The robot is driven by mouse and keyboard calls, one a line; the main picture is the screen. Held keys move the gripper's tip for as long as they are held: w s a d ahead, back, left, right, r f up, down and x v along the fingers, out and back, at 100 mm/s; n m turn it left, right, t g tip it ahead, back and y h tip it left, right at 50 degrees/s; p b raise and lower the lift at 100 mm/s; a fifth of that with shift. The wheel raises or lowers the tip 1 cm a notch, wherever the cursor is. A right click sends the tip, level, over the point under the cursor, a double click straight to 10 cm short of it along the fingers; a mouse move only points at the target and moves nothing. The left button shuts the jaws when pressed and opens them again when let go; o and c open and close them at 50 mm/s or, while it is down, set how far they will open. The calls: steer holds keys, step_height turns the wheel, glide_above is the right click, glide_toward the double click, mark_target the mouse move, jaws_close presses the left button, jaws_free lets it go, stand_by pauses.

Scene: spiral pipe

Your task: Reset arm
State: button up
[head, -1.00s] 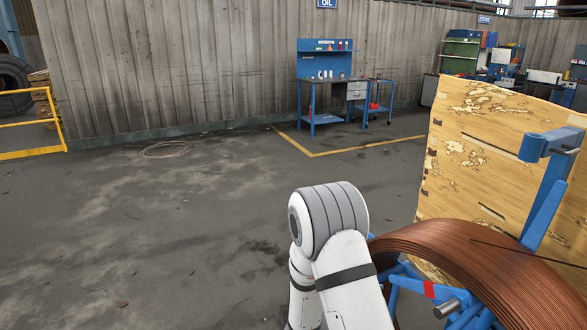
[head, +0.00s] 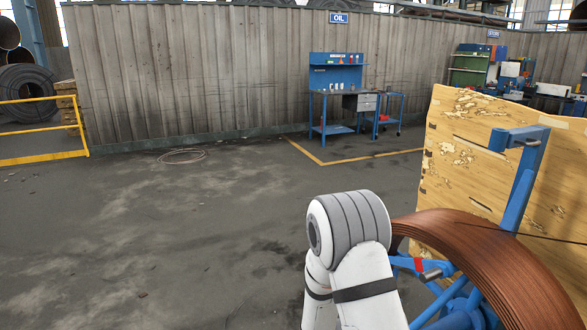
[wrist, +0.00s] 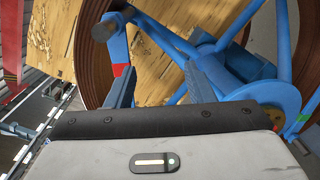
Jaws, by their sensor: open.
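My arm (head: 362,270) rises at the bottom centre of the head view, bent at a grey-banded joint, with its end hidden there. My gripper (wrist: 165,85) shows in the wrist view with two dark fingers spread apart. I see nothing held between them. Beyond the fingers is a blue reel frame (wrist: 232,40) carrying a coil of brown pipe (wrist: 88,55). The coil also shows in the head view (head: 500,265), just right of my arm. I cannot tell whether the fingers touch the frame.
A pale wooden panel (head: 475,150) stands behind the coil at right. A blue workbench (head: 337,100) stands by the far wall. A yellow railing (head: 40,128) is at left. The floor left of my arm is open.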

steer(key=s+d+r+m+g+y, duration=0.1)
steer(key=s+r+m+g+y, duration=0.25)
steer(key=s, duration=0.35)
steer(key=s+d+r+m+g+y, duration=0.1)
steer(key=s+r+m+g+y, duration=0.25)
steer(key=s+g, duration=0.2)
steer(key=s+a+r+m+t+y, duration=0.3)
steer(key=s+a+r+t+y, duration=0.3)
steer(key=a+y, duration=0.3)
steer(key=shift+s+a+r+m+y, duration=0.3)
steer(key=shift+a+r+y, duration=0.15)
steer(key=shift+a, duration=0.5)
steer(key=shift+c, duration=0.5)
